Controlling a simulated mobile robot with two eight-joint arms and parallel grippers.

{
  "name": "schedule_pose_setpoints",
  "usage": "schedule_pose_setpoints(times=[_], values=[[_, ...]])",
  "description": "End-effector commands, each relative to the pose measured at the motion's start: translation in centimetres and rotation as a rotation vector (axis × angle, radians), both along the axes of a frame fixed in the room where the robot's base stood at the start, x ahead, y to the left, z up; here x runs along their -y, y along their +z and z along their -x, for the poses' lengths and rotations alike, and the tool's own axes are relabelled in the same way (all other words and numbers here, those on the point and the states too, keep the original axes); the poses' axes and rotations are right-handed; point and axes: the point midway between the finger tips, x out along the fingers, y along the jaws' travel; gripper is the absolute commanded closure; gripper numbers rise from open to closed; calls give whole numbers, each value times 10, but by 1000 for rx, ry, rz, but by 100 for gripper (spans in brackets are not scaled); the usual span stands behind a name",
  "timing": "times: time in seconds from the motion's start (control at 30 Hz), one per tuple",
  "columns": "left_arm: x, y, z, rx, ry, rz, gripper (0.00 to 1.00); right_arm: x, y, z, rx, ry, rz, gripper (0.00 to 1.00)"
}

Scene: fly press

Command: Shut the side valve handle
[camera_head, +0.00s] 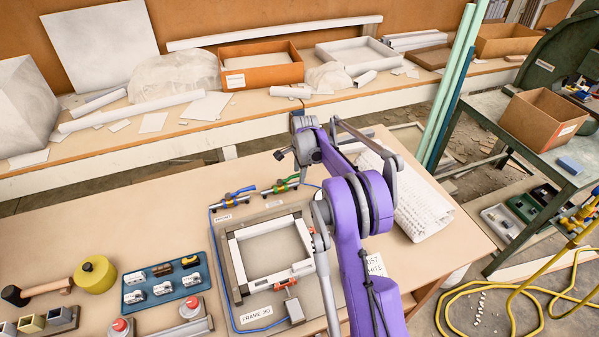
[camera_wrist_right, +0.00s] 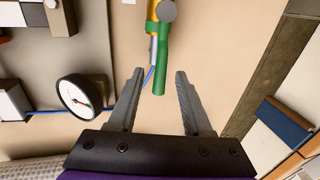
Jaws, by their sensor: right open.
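The side valve handle is a green lever (camera_wrist_right: 161,65) on a yellow-and-grey valve body in the right wrist view. In the head view the green-handled valve (camera_head: 281,185) lies at the back of the fixture board, just left of my purple right arm. My right gripper (camera_wrist_right: 159,72) is open, its two grey fingers on either side of the lever's free end, with gaps on both sides. I cannot tell how deep the lever sits between them. A second valve with a blue handle (camera_head: 232,197) is further left. My left gripper is not in view.
A white square frame (camera_head: 236,250) sits on the fixture board. A round gauge (camera_wrist_right: 80,97) is left of the fingers. A blue tray (camera_head: 165,303) and yellow tape roll (camera_head: 95,274) lie left. White wrapping (camera_head: 422,212) lies right of my arm.

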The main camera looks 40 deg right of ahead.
Motion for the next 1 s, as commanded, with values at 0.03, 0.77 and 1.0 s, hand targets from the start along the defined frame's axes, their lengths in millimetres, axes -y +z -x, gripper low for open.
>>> schedule_pose_setpoints(times=[0.03, 0.77, 1.0], values=[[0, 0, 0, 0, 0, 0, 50, 0, 0, 0, 0, 0, 0, 50], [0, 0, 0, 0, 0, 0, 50, 0, 0, 0, 0, 0, 0, 100], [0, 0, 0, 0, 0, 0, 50, 0, 1, 0, 0, 0, 0, 100]])
